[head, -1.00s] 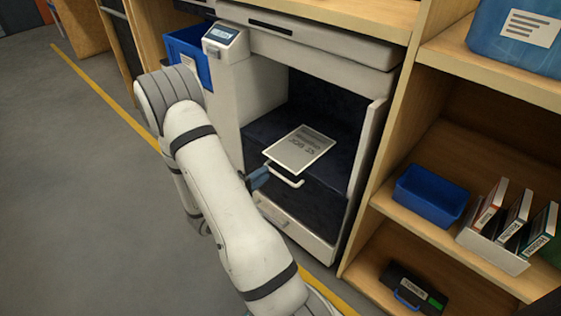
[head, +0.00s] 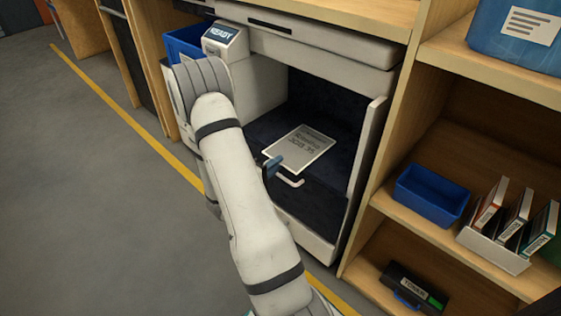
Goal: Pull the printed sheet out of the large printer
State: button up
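The printed sheet (head: 303,148) lies flat in the dark open bay of the large printer (head: 263,78). Its printed face is up and its near edge is by a white handle (head: 290,182). My gripper (head: 272,164) is mostly hidden behind my arm; only a blue-grey finger part shows, just left of the sheet's near-left corner. I cannot tell whether it touches the sheet or whether it is open. The printer's small display (head: 222,35) shows a word that looks like "READY".
A shelf stands right of the printer with a blue bin (head: 432,194), several binders in a white holder (head: 494,248) and a dark toner case (head: 413,287). A blue box (head: 187,44) is left of the printer. The floor at left is clear.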

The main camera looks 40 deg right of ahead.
grip_shut()
jog(key=s+a+b, duration=0.1)
jog(key=a+b, duration=0.2)
jog(key=a, duration=1.3)
dwell(0.8)
jog(key=shift+s, duration=0.25)
